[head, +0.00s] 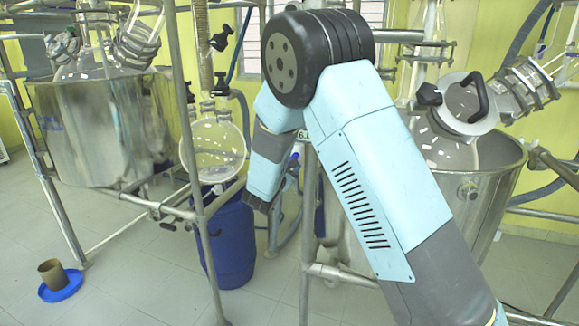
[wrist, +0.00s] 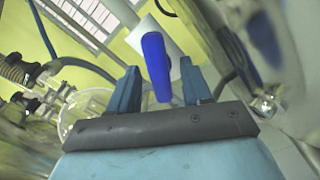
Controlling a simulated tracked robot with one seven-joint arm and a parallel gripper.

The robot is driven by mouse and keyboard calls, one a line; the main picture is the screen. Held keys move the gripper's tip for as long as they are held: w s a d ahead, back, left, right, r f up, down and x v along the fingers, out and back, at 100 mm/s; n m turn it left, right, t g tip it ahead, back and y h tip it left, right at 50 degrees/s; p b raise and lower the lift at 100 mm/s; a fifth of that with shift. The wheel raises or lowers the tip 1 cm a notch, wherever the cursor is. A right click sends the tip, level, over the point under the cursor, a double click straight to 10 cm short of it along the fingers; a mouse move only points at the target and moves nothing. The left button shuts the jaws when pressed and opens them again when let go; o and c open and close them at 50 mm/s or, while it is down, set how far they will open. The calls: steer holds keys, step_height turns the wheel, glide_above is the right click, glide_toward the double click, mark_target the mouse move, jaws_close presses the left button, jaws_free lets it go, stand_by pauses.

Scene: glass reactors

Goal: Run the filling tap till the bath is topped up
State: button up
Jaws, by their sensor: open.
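My gripper (wrist: 159,75) is open in the wrist view, with a finger on each side of a blue handle (wrist: 156,66). The handle shows gaps to both fingers. A small blue part (head: 293,162) beside my forearm in the head view may be the same handle; I cannot tell. In the head view my arm hangs down in the middle and its fingers are hidden. Two steel baths stand there, a left one (head: 105,130) and a right one (head: 482,205), the right one partly behind my arm. No water level or flow is visible.
A round glass flask (head: 214,150) hangs left of my forearm, above a blue drum (head: 228,240). Metal frame poles (head: 188,100) stand close by. A brown cup on a blue dish (head: 61,286) lies on the floor at left. Open floor shows at front left.

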steer(key=shift+c, duration=0.5)
jaws_close()
steer(key=shift+m, duration=1.5)
steer(key=shift+o, duration=0.5)
jaws_free()
steer(key=v, duration=1.3)
steer(key=shift+s, duration=0.4)
steer(key=shift+a, duration=0.1)
